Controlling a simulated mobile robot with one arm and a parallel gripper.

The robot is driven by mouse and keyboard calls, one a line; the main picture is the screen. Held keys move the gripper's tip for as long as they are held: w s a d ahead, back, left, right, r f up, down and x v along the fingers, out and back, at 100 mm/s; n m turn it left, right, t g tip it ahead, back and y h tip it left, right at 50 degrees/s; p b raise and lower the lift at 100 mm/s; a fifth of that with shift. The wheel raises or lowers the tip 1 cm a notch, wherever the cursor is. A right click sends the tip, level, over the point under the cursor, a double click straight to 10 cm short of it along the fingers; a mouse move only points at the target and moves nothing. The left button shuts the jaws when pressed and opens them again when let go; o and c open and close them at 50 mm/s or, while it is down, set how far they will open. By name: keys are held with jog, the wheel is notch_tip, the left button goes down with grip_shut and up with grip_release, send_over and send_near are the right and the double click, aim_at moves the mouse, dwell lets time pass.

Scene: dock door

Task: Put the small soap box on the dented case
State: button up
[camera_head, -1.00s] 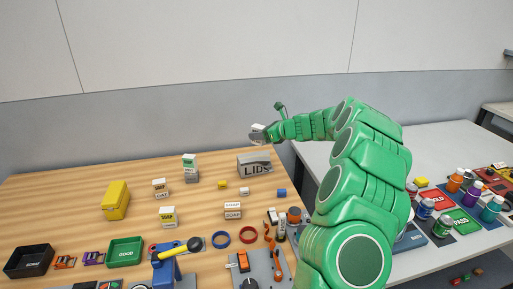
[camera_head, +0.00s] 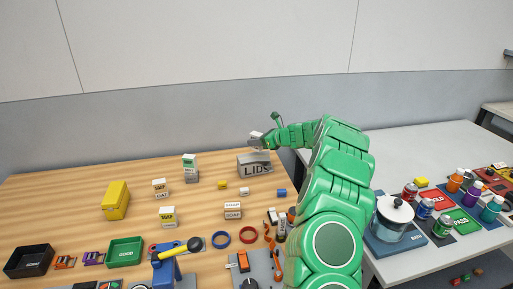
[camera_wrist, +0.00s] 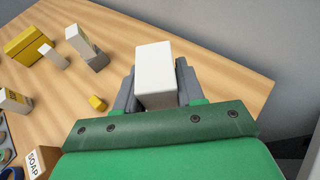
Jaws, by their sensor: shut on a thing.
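My gripper (camera_head: 257,139) is shut on a small white box (camera_wrist: 154,72), which sits between the two grey fingers in the wrist view. No label shows on the face turned to the wrist camera. The dented case (camera_head: 255,170) is grey, marked LIDS, with an uneven top, and stands near the far right edge of the wooden table. In the head view the held box (camera_head: 255,134) appears just above the case; I cannot tell whether they touch. In the wrist view the case is hidden behind the gripper and box.
A grey wall rises behind. A white table with a glass pot (camera_head: 395,218) is at right.

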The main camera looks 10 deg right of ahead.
jog(key=shift+f, duration=1.6)
jog(key=o, duration=1.1)
jog(key=shift+f, duration=0.1)
jog(key=shift+s+d+r, duration=0.25)
jog(key=shift+d+r, duration=0.05)
jog(key=shift+r, duration=0.05)
jog(key=v, duration=1.1)
